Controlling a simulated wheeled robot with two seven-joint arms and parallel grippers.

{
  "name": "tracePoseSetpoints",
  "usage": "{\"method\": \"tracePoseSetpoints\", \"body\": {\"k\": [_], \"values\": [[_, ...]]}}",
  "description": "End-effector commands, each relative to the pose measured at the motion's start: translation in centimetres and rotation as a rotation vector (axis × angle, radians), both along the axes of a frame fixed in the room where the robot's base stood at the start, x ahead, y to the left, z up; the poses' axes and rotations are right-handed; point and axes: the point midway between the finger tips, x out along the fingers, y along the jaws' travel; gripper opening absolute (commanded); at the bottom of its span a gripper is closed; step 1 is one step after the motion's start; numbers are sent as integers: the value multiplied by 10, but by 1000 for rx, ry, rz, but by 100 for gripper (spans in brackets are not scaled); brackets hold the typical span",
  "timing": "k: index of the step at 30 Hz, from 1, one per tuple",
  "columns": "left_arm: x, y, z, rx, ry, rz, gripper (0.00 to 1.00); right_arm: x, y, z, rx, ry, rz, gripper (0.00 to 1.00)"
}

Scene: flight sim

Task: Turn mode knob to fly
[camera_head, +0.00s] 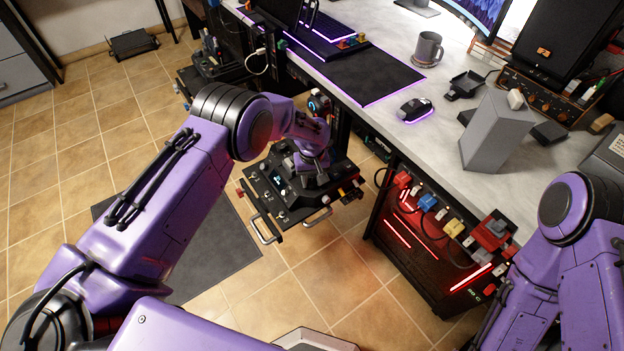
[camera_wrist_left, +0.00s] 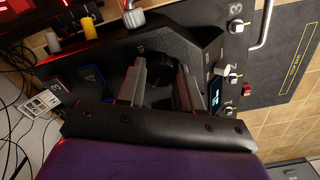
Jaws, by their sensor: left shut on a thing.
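The black control panel (camera_head: 300,190) stands below the desk and carries small switches, knobs and a lit display. My left gripper (camera_head: 310,163) reaches down over it. In the left wrist view its two grey fingers (camera_wrist_left: 158,84) stand apart against a dark raised housing (camera_wrist_left: 180,45), shut on a dark control between them. Most of that control is hidden, and I cannot tell whether it is the mode knob or where it points. White-tipped controls marked 1, 2 and 3 (camera_wrist_left: 235,26) line the panel beside the fingers. No "fly" label is readable. My right gripper is out of view.
The grey desk (camera_head: 455,125) runs along the right with a mug (camera_head: 427,48), a mouse (camera_head: 415,109) and a grey block (camera_head: 495,132). A red-lit case (camera_head: 420,240) with coloured plugs stands close to the panel. Tiled floor is open at left.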

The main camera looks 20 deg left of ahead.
Motion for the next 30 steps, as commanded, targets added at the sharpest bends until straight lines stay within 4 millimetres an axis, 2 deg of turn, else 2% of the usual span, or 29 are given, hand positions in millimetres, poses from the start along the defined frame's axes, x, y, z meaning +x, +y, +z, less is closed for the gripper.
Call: {"method": "tracePoseSetpoints", "body": {"k": [15, 30], "values": [[0, 0, 0, -2, -1, -381, 4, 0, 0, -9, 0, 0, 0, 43], [1, 0, 1, 0, -1, -515, 4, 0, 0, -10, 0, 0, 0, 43]]}}
